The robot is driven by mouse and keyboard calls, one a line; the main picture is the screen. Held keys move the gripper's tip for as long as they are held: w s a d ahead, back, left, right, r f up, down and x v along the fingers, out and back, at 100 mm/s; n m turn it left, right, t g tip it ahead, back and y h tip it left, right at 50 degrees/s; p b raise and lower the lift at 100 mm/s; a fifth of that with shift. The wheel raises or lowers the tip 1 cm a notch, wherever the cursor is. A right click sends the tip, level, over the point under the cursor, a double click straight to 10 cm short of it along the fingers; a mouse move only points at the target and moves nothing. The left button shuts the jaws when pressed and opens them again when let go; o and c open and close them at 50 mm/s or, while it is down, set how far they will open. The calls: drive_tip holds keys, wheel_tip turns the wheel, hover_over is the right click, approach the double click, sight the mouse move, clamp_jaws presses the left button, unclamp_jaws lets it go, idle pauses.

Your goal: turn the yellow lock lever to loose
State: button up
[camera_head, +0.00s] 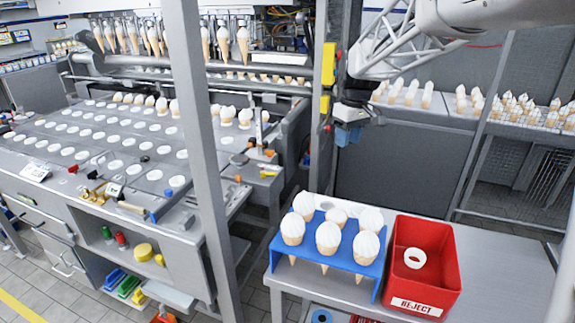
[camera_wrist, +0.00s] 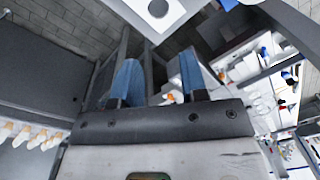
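My gripper (camera_head: 349,136) hangs in the air right of the upright post, above the side table. In the wrist view its two blue fingers stand apart with nothing between them, so my gripper (camera_wrist: 158,75) is open and empty. A small yellow lever (camera_head: 268,174) sits at the right edge of the machine's deck, left of and below my gripper, well apart from it. It may be the lock lever, but it is too small to read its setting. I cannot pick out a yellow lever for certain in the wrist view.
A grey post (camera_head: 204,160) rises in front of the machine deck (camera_head: 95,150). On the side table (camera_head: 500,270) stand a blue rack (camera_head: 335,262) of filled cones and a red reject bin (camera_head: 440,275) with a white ring inside. Yellow boxes (camera_head: 328,64) sit on another post near my gripper.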

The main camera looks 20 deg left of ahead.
drive_tip(key=w+a+f+n, duration=0.1)
drive_tip(key=w+a+f, duration=0.1)
drive_tip(key=a, duration=0.3)
drive_tip(key=w+a+f+n+g, duration=0.1)
drive_tip(key=w+a+f, duration=0.15)
drive_tip(key=a, duration=0.25)
drive_tip(key=w+a+f+n, duration=0.1)
drive_tip(key=w+a+f, duration=0.1)
drive_tip(key=w+a, duration=0.15)
drive_tip(key=n, duration=0.3)
approach(269, 175)
drive_tip(key=w, duration=0.1)
drive_tip(key=shift+a+f+g+h, duration=0.15)
drive_tip(key=shift+f+g+h, duration=0.15)
drive_tip(key=shift+f, duration=0.05)
drive_tip(key=shift+f, duration=0.1)
drive_tip(key=shift+s+f, duration=0.25)
drive_tip(key=shift+f, duration=1)
drive_tip(key=shift+s+f, duration=0.2)
drive_tip(key=shift+f, duration=1.05)
drive_tip(key=shift+s+f, duration=0.25)
drive_tip(key=shift+f, duration=1)
clamp_jaws()
